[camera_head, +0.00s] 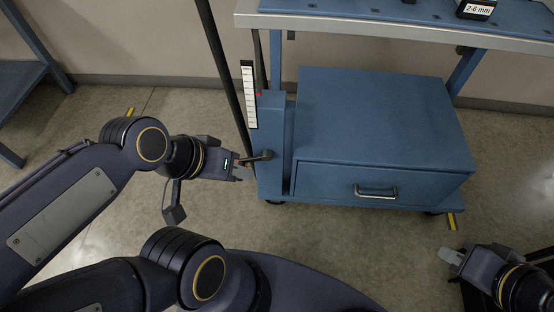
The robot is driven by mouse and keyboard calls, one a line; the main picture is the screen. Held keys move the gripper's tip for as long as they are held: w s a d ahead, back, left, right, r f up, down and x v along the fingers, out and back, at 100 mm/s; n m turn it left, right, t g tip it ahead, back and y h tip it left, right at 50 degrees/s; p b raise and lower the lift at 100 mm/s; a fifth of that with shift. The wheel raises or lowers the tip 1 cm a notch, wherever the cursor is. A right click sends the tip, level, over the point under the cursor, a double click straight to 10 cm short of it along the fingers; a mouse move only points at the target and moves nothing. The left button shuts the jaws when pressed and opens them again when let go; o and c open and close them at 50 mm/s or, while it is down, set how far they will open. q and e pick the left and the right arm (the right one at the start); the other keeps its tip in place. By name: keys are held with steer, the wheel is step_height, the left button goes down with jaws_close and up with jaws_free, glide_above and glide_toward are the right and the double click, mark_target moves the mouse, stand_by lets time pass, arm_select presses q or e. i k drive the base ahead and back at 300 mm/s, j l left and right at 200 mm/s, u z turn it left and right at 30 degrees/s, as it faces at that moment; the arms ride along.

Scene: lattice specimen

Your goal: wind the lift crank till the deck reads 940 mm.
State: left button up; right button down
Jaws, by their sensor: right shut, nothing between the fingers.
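The lift crank (262,156) is a dark arm on the side of the blue lift column (271,120), at the left end of the cart. My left gripper (243,168) is at the crank's handle end, where a bit of red shows. Its fingers are too small and overlapped to tell whether they hold the handle. A white height scale (249,95) with dark marks stands on the column, with a small red pointer beside it; its numbers are unreadable. The deck (400,27) is the blue top with a pale edge. My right gripper (450,256) is shut and empty at lower right.
A blue drawer cabinet (385,120) with a metal handle sits under the deck. A block labelled "2-6 mm" (477,9) stands on the deck. A dark pole (228,75) rises close to the column. Another blue frame (35,75) is at far left. Floor between my grippers is clear.

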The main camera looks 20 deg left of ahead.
mark_target(268, 155)
steer(key=j+z, duration=0.2)
steer(key=z, duration=0.2)
steer(key=k+j+z, duration=0.1)
steer(key=z, duration=0.3)
steer(key=k+j+z, duration=0.1)
steer(key=j+z, duration=0.3)
steer(key=k+j, duration=0.15)
steer(key=j, duration=0.25)
steer(key=k+j, duration=0.1)
steer(key=j, duration=0.25)
steer(key=k+j, duration=0.15)
steer(key=j, duration=0.25)
steer(key=i+j, duration=0.1)
steer(key=j, duration=0.15)
